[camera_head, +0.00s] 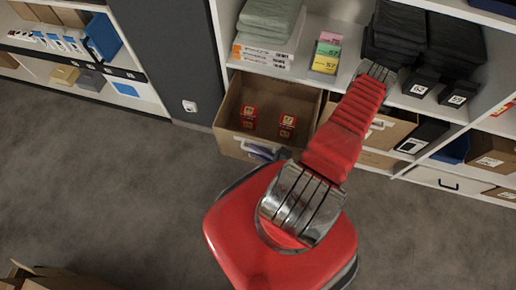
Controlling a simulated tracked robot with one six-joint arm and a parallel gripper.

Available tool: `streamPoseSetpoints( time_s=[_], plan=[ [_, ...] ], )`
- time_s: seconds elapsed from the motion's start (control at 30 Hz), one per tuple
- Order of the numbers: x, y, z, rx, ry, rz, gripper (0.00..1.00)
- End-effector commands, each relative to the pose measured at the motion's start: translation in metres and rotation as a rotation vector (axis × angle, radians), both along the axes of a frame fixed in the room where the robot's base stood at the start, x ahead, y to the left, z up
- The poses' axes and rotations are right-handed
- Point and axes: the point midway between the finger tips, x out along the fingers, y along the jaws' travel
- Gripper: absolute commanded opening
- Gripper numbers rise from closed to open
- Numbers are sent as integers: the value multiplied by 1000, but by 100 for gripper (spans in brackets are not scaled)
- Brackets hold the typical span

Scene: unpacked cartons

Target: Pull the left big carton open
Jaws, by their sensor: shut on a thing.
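The left big carton (228,105) is a brown, open-topped box in the bottom bay of the shelf. It sticks out from under the shelf board, so its inside shows, with small red and yellow boxes (249,117) in it. My gripper (262,153) is at the carton's lower front, shut on its front edge. Only a small grey-blue part of it shows; my red arm hides the rest and the carton's right front corner.
Another brown carton (388,132) stands to the right behind my arm. Above are grey folded cloths (268,25), small coloured boxes (326,52) and black stacks (455,40). The grey floor (130,180) in front is clear, with a carton (45,277) at bottom left.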

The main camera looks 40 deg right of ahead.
Motion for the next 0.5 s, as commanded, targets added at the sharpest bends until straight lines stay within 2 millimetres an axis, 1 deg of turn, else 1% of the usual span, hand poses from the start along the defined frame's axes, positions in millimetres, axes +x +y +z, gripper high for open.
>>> streamPoseSetpoints(
  time_s=[0.07, 0.1, 0.2, 0.5],
  plan=[
    [0, 1, -3, -1, 9, 2, 0],
    [0, 1, -3, -1, 9, 2, 12],
    [0, 1, -3, -2, 8, 3, 18],
    [0, 0, 0, -2, 3, 2, 18]
  ],
)
